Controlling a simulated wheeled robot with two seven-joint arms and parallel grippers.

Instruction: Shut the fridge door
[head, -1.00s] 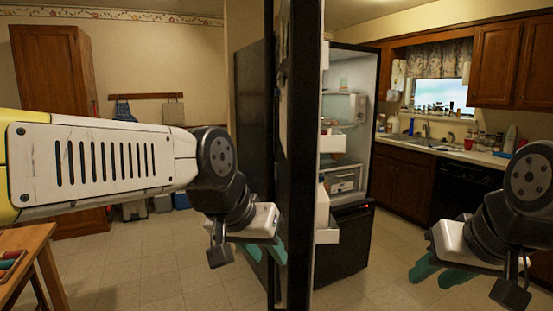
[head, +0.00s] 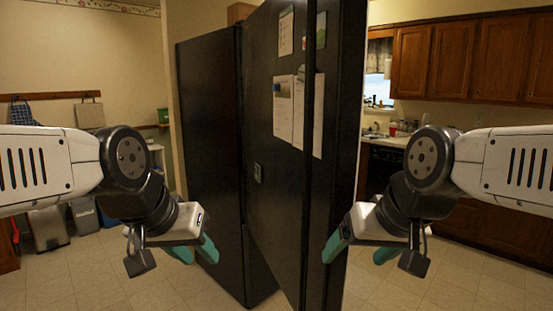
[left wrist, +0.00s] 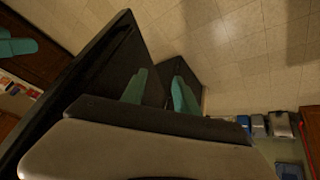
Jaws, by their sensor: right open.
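The black fridge door (head: 276,160) stands open at the centre of the head view. Its outer face, with papers on it, shows, and it hides the fridge interior. A second black fridge panel (head: 207,150) stands left of it. My left gripper (head: 195,250) is open and empty, in front of the lower part of that panel in the picture. Its two teal fingers stand apart in the left wrist view (left wrist: 160,92), with dark fridge surfaces beyond. My right gripper (head: 360,250) is open and empty. One finger overlaps the door's right edge in the picture; I cannot tell if it touches.
Wooden cabinets (head: 475,60) and a sink counter stand at the right. Bins (head: 85,213) stand by the left wall; they also show in the left wrist view (left wrist: 280,125). Tiled floor (head: 120,275) is clear left of the fridge.

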